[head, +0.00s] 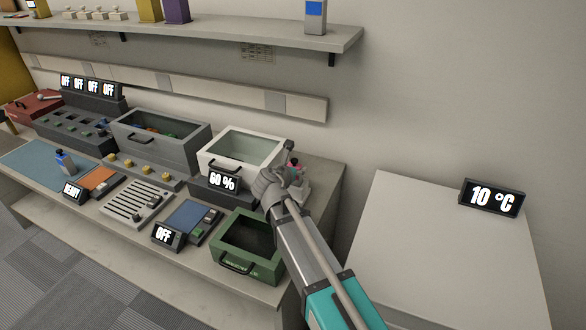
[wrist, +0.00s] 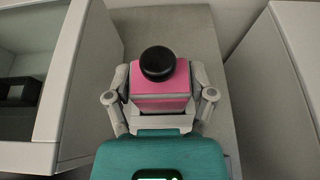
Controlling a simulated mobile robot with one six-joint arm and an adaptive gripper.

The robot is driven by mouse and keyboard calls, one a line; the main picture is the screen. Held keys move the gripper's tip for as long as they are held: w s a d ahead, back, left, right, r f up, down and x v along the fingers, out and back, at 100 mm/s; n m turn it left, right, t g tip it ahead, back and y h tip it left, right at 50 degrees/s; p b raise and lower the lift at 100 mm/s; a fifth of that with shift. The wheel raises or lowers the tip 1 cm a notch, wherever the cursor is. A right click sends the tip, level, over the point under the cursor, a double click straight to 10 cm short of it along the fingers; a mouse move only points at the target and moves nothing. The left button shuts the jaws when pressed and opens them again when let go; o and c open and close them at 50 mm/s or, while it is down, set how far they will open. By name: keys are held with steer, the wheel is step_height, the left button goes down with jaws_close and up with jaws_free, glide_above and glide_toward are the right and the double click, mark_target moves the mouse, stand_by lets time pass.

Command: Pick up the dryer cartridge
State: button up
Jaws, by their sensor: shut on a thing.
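The dryer cartridge (wrist: 160,92) looks like a pink block with a pale edge and a round black knob on top. My gripper (wrist: 160,76) is shut on it, with one grey finger along each side. In the head view my gripper (head: 292,180) is at the right end of the workbench, just right of the white open bin. Only a small bit of pink shows there, and my arm and gripper hide most of the cartridge. I cannot tell whether its underside touches the bench.
The white bin (head: 212,158) with a 60 % display (head: 222,180) stands close on the left. A green bin (head: 226,262) is in front. A white cabinet (head: 430,250) with a 10 °C display (head: 492,198) stands right, across a gap. A shelf (head: 250,36) runs above.

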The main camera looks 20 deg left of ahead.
steer(key=shift+r+p, duration=3.5)
steer(key=shift+r, duration=0.35)
steer(key=shift+r, duration=0.1)
